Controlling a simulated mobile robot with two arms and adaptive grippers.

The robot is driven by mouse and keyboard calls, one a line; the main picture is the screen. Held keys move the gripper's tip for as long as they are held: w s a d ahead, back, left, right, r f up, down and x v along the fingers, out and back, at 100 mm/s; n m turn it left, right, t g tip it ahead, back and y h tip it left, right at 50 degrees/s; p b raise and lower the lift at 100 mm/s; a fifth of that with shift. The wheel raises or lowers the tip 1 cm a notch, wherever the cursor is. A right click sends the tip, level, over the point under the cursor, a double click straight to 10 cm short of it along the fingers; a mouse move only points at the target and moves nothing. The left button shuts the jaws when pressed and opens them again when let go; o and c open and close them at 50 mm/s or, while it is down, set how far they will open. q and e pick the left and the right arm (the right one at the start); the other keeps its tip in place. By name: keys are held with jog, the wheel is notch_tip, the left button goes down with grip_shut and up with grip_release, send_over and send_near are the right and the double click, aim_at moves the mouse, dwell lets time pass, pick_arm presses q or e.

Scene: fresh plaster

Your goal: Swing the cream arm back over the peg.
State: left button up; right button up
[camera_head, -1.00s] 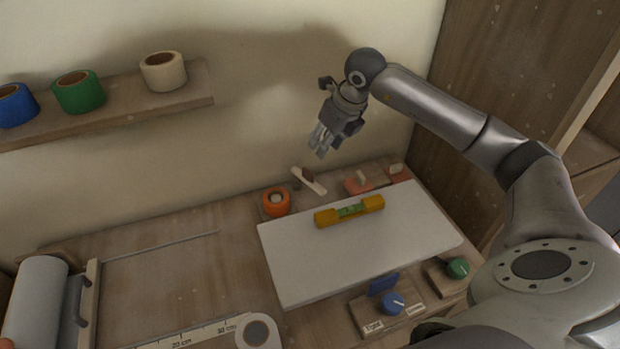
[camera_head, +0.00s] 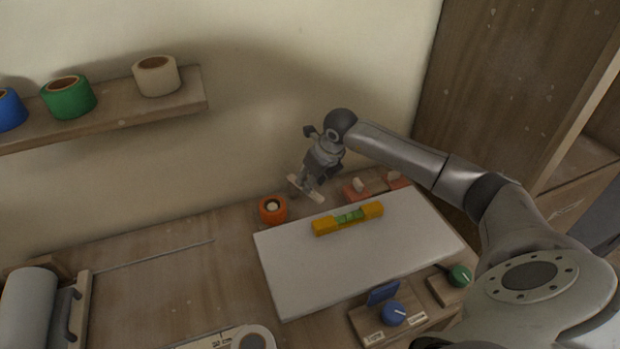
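The cream arm (camera_head: 317,196) is a short flat bar at the back of the bench, slanting from upper left to lower right. My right gripper (camera_head: 306,184) is low over it and hides its middle and the brown knob. I cannot tell whether the fingers touch it or how far apart they are. The peg (camera_head: 272,206) shows as a pale round top inside an orange tape roll (camera_head: 272,216), left of the cream arm. The bar lies clear of the peg. My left gripper is not in view.
A white board (camera_head: 350,265) with a yellow level (camera_head: 348,218) lies in front. Pinkish blocks (camera_head: 356,189) stand right of the gripper. A blue knob (camera_head: 393,313) and green knob (camera_head: 459,275) are at the front right. A shelf (camera_head: 110,113) with tape rolls is above left.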

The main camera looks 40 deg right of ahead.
jog(key=shift+x, duration=0.85)
grip_shut()
